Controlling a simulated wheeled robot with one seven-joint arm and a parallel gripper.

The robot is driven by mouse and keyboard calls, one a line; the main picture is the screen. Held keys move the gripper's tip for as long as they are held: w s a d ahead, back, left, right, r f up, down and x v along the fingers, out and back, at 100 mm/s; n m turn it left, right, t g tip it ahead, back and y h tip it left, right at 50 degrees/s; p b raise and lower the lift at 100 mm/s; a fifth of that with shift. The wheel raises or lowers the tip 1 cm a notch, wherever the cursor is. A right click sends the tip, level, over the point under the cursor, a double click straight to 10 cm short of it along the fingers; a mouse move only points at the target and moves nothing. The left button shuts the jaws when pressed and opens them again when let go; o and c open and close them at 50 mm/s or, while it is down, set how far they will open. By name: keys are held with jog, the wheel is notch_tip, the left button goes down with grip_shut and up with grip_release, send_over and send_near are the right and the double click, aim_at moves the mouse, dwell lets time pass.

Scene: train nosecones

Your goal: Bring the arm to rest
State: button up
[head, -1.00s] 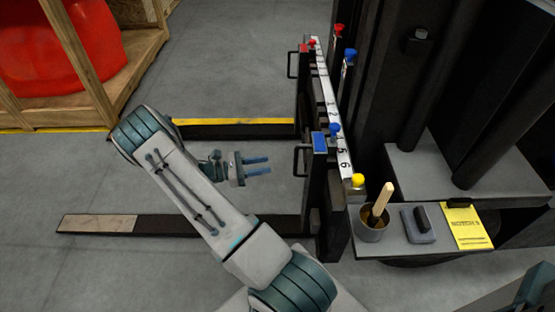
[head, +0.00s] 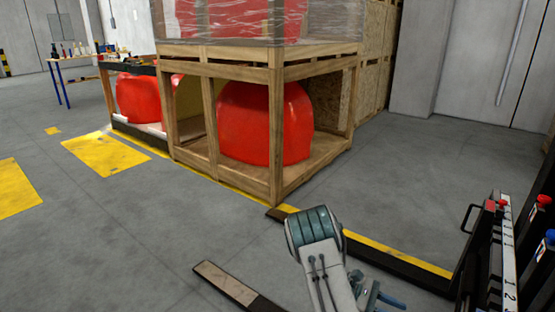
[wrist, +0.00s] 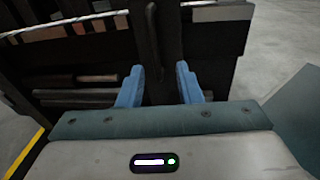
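My gripper (wrist: 159,82) has two blue fingers, which stand apart with nothing held between them in the wrist view. A dark upright bar (wrist: 163,45) shows beyond the gap; I cannot tell how far off it is. In the head view my gripper (head: 385,297) is at the bottom edge, partly cut off, beside my bent arm. It hangs over the space between two dark forks, to the left of the black lift frame (head: 472,265).
Forks (head: 395,262) and (head: 235,287) extend left from the lift frame. A wooden crate (head: 277,130) with a red nosecone (head: 262,122) stands ahead. A table (head: 75,62) is far left. Grey floor (head: 130,235) is free at left.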

jog(key=s+a+r+m+t+y+p, duration=0.3)
jog(key=r+p, duration=0.6)
jog(key=r, duration=0.8)
jog(key=s+a+r+m+t+y+p, duration=0.4)
jog(key=a+r+p, duration=0.5)
jog(key=r, duration=0.8)
jog(key=s+a+r+m+t+y+p, duration=0.4)
jog(key=s+a+r+y+p, duration=0.3)
jog(key=r, duration=1)
jog(key=shift+s+a+r+t+p, duration=0.2)
jog(key=shift+s+a+t+p, duration=0.2)
jog(key=shift+s+a+p, duration=0.5)
jog(key=shift+w+d, duration=0.15)
